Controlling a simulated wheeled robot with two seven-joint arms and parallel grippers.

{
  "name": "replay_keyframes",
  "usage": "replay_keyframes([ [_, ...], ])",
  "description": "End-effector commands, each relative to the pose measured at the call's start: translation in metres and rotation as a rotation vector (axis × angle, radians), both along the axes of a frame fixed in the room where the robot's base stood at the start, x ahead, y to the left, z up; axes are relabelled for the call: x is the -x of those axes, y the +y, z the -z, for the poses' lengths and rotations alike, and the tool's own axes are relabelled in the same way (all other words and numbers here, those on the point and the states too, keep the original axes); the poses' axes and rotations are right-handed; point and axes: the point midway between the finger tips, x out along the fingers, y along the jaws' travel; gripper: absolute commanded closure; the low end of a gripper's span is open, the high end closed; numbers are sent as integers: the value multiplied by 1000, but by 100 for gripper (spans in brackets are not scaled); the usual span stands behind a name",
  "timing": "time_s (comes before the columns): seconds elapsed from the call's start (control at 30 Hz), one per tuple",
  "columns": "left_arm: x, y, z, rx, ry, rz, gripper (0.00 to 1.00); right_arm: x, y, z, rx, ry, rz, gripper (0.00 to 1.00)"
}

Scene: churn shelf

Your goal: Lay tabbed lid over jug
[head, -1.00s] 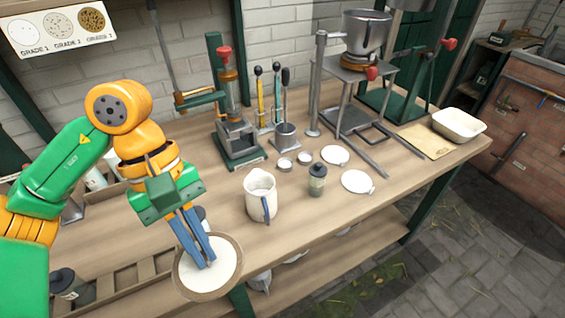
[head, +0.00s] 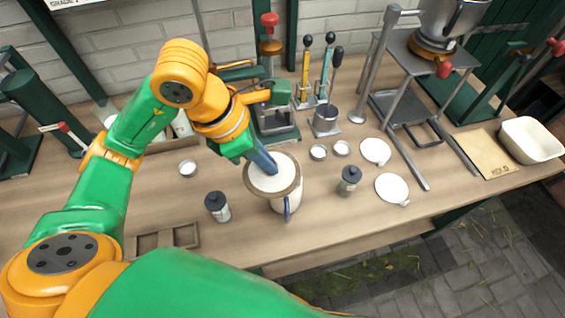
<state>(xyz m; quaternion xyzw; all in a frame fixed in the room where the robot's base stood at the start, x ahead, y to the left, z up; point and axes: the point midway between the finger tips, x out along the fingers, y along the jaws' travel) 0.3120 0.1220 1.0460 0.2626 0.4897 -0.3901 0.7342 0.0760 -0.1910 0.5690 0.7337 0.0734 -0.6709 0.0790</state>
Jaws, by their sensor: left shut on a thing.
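My left gripper (head: 264,160) is shut on a round disc (head: 262,181) with a pale middle and a tan rim; I see no tab on it. The disc is over the mouth of the cream jug (head: 286,204) and hides its opening. I cannot tell whether disc and jug touch. Two flat white lids with small tabs lie to the right of the jug, a smaller one (head: 375,151) behind a larger one (head: 391,187). My right gripper is not in view.
Dark-topped jars stand left (head: 217,207) and right (head: 349,181) of the jug. A metal stand (head: 410,105), tan board (head: 487,153) and white tub (head: 531,139) are at the right. The front bench strip is mostly clear.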

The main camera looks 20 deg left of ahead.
Motion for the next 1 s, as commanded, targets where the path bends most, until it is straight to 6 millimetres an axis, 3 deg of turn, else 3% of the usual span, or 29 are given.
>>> replay_keyframes([
  [0.23, -25, -16, 35, 2, 3, -2, 100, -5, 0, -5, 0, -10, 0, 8],
  [0.4, -26, -16, 63, 0, 3, -3, 100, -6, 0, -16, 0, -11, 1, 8],
  [0.83, -28, -16, 74, 1, -4, -2, 100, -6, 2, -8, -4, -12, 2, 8],
  [0.97, -28, -16, 72, 0, -4, -2, 64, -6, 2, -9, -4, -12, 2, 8],
  [1.0, -28, -16, 72, 0, -4, -2, 64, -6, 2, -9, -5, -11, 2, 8],
])
